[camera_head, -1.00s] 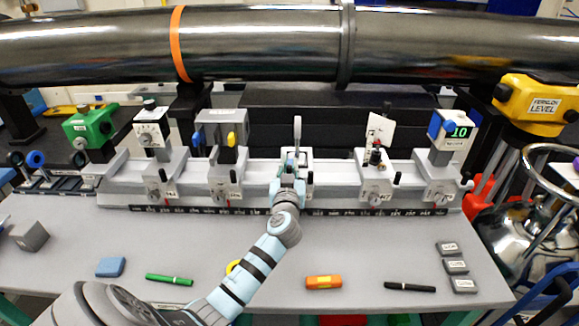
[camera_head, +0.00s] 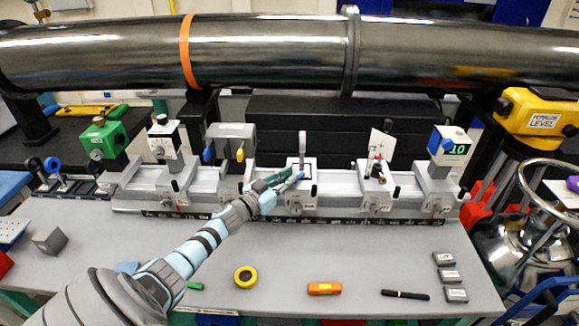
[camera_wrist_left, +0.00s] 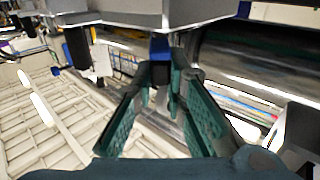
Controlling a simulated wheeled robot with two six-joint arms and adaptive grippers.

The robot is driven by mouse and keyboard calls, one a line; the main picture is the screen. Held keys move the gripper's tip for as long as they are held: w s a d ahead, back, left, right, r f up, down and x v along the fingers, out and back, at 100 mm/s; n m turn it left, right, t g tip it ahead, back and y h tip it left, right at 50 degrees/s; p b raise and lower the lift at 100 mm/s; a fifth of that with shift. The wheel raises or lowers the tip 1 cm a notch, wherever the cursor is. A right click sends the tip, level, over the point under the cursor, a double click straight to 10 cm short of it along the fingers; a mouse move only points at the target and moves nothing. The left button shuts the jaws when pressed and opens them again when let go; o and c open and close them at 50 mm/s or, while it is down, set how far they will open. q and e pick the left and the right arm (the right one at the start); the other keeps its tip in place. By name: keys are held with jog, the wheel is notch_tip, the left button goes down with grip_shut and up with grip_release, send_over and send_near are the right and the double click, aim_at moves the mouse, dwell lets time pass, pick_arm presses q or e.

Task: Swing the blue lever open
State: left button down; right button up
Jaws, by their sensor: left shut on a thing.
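My left gripper (camera_head: 285,182) reaches in from the left to the middle carriage (camera_head: 296,204) on the rail, its teal fingers pointing right. In the left wrist view its fingers (camera_wrist_left: 163,85) are shut on a blue lever with a dark lower end (camera_wrist_left: 160,46), under a grey body. In the head view only a small blue bit shows at the fingertips; the fingers hide the rest. My right gripper is not in view.
Other carriages stand close on both sides along the rail (camera_head: 335,200). A large dark pipe (camera_head: 270,50) runs behind and above. On the bench front lie a yellow ring (camera_head: 245,277), an orange block (camera_head: 324,288) and a black pen (camera_head: 405,294).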

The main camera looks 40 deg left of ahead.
pick_arm(q)
jog(key=shift+a+m+h, duration=0.15)
jog(key=shift+m+h, duration=0.35)
jog(key=shift+h, duration=0.1)
jog(key=shift+f, duration=0.1)
jog(key=c, duration=1.6)
grip_release()
jog(key=s+a, duration=0.1)
jog(key=s, duration=1)
jog(key=shift+s+a, duration=0.3)
jog(key=shift+s, duration=0.1)
